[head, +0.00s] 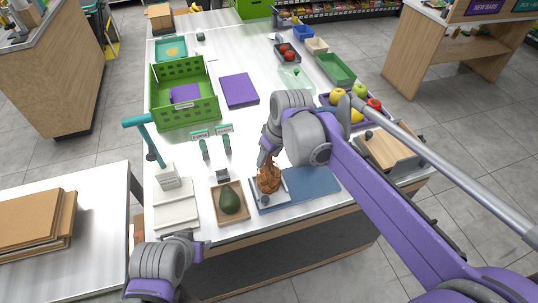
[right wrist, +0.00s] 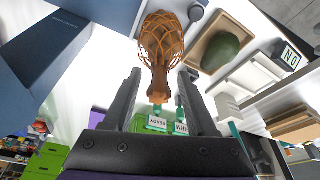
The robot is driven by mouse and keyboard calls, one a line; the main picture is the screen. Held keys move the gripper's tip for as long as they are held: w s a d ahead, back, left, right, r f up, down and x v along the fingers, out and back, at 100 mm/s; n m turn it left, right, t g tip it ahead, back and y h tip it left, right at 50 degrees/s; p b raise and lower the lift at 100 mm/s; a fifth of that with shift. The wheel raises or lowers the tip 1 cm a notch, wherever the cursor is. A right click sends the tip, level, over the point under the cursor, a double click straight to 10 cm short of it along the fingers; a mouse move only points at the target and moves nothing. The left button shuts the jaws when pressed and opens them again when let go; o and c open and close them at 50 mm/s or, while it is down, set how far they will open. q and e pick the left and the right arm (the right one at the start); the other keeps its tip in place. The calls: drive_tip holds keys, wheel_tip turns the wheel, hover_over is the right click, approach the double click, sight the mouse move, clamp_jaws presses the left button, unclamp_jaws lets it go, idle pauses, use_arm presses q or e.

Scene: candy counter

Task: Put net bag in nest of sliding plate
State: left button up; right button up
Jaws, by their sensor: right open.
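The orange-brown net bag (head: 268,178) stands on a light square at the left end of a blue plate (head: 315,185), which I take as the sliding plate. A small grey knob (head: 265,200) is in front of the bag. My right gripper (head: 266,152) is just above the bag, open. In the right wrist view the net bag (right wrist: 160,45) has its narrow neck between the open fingers (right wrist: 160,100), with gaps on both sides. The nest under the bag is mostly hidden. My left gripper (head: 195,245) is at the counter's front edge, its jaws unclear.
A wooden tray (head: 217,213) with an avocado (head: 230,199) stands left of the blue plate. White scales (head: 176,215), a green crate (head: 205,112) and a purple block (head: 239,90) are further left or behind. A fruit tray (head: 378,119) and a wooden-topped box (head: 390,148) are right.

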drive_tip(key=shift+r, duration=0.2)
drive_tip(key=v, duration=1.2)
drive_tip(key=shift+p, duration=0.4)
drive_tip(key=s+d+f+m+t+h, duration=0.2)
drive_tip(key=s+d+f+m, duration=0.6)
drive_tip(key=s+d+f, duration=0.7)
drive_tip(key=s+f+t, duration=0.1)
drive_tip(key=s+f, duration=0.2)
drive_tip(key=shift+d+f, duration=0.2)
